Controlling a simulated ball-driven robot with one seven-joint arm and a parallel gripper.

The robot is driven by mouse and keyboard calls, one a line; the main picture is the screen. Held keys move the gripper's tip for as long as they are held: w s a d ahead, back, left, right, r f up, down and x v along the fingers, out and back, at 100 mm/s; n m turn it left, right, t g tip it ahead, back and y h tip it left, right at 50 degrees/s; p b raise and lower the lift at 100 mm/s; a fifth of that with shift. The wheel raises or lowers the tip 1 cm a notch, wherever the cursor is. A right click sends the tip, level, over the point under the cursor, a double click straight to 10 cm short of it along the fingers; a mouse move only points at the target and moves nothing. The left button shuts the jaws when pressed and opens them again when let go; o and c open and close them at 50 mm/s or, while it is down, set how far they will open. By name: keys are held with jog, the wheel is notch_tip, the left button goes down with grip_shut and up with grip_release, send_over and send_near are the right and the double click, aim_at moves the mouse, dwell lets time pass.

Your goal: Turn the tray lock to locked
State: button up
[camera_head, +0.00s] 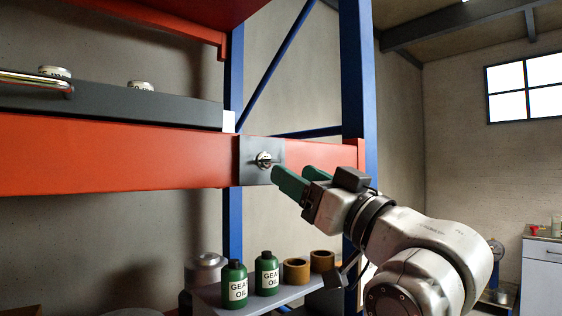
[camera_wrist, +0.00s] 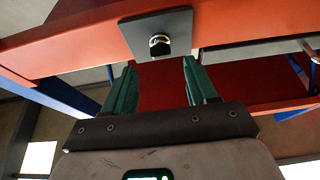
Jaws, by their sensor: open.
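The tray lock (camera_head: 264,160) is a small round metal knob on a dark square plate (camera_head: 250,171) fixed to the red beam. In the wrist view the lock (camera_wrist: 160,45) sits at the top centre, just beyond the fingertips. My gripper (camera_head: 291,178) has green fingers and is to the right of the lock, pointing at it. In the wrist view my gripper (camera_wrist: 160,74) is open, its two fingers apart with nothing between them. The knob's turned position is too small to tell. The dark grey tray (camera_head: 150,107) rests above the beam at the left.
The red beam (camera_head: 120,152) runs across to a blue upright (camera_head: 357,90) behind my arm. Below, a grey shelf (camera_head: 295,291) holds two green oil bottles (camera_head: 235,285) and two brown rings (camera_head: 297,270). A metal handle (camera_head: 35,80) is on the tray's left.

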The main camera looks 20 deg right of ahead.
aim_at(271, 161)
jog(key=shift+p+x, duration=0.5)
jog(key=shift+x, duration=2.1)
jog(key=shift+s, duration=0.1)
jog(key=shift+c, duration=0.3)
jog(key=c, duration=1)
